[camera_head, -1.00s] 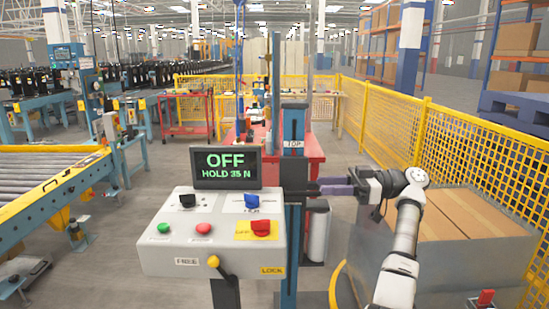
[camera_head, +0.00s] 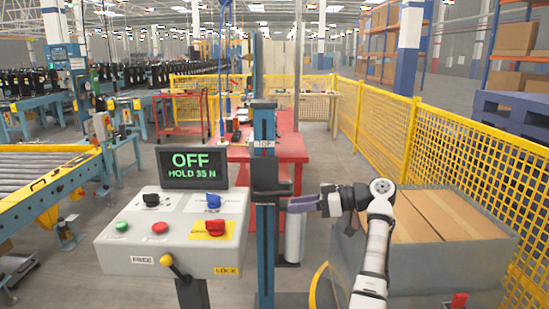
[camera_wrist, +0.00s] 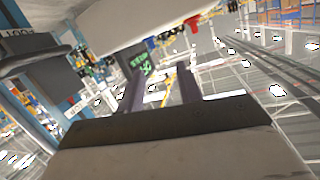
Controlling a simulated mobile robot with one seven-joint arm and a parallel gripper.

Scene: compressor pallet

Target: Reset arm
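My gripper (camera_head: 302,204) is at the end of my white arm, just right of a blue upright column (camera_head: 264,190) with a dark carriage on it. In the wrist view its two purple-grey fingers (camera_wrist: 163,90) stand apart with nothing between them, so it is open. Whether a fingertip touches the column's carriage cannot be told. The arm is bent and comes up from the lower right, in front of a grey bin.
A control console (camera_head: 172,235) with knobs, buttons and a yellow-tipped lever stands left; its display (camera_head: 192,167) reads "OFF HOLD 35 N". A grey bin (camera_head: 440,255) with cardboard boxes is right. A yellow fence (camera_head: 450,140) runs behind it. A red table (camera_head: 285,150) stands behind the column.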

